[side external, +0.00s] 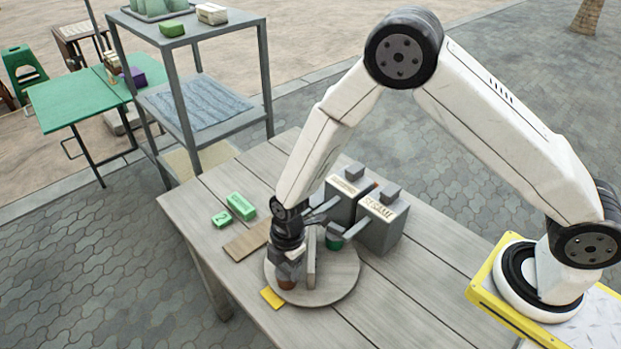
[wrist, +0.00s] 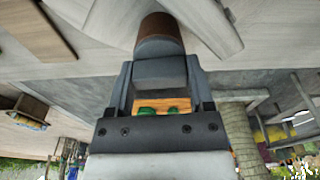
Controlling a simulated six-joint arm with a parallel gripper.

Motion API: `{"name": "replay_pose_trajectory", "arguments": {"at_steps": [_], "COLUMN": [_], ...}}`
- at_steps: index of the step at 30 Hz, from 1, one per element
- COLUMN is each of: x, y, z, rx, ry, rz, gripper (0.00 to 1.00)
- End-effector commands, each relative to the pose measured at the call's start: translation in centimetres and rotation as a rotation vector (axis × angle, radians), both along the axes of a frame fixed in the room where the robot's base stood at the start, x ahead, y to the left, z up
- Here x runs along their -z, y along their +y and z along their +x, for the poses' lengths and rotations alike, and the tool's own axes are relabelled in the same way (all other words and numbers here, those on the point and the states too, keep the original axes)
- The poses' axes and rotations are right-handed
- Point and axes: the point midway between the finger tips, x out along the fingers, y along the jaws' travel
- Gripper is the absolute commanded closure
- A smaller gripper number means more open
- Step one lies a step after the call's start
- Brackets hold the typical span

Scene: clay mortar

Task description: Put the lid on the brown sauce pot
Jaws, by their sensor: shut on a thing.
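The brown sauce pot (side external: 286,283) is a small upright cylinder on the round grey board. It also shows in the wrist view (wrist: 160,27), just beyond my fingertips. My gripper (side external: 290,263) points down directly above the pot. In the wrist view, its fingers (wrist: 160,80) are shut on a grey piece (wrist: 160,70) that looks like the lid. This piece lines up with the pot's top and seems to meet it. I cannot tell whether it is fully seated. My gripper hides most of the lid in the side view.
A pale upright slab (side external: 311,260) stands close right of my gripper on the round board (side external: 335,291). A green pot (side external: 335,239) and grey labelled boxes (side external: 382,222) are behind. A yellow block (side external: 272,298) lies in front. Green blocks (side external: 241,205) and a brown plank (side external: 246,242) lie left.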

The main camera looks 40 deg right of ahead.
Motion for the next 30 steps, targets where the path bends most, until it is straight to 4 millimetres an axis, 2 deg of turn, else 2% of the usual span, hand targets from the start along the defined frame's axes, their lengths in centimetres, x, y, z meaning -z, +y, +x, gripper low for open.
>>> {"name": "replay_pose_trajectory", "arguments": {"at_steps": [8, 9, 11, 12, 23, 30], "x": [0.0, 0.0, 0.0, -0.01, -0.03, -0.76], "y": [0.01, 0.01, 0.01, 0.01, 0.01, 0.03], "z": [0.02, 0.02, 0.02, 0.02, 0.02, 0.08], "rx": [0.0, 0.0, 0.0, 0.0, 0.0, -0.001], "ry": [-0.001, -0.001, -0.001, -0.001, -0.001, -0.003], "rz": [0.0, 0.0, 0.0, 0.0, 0.0, 0.001], "gripper": [0.87, 0.23, 0.04, 0.0, 0.0, 0.0]}}
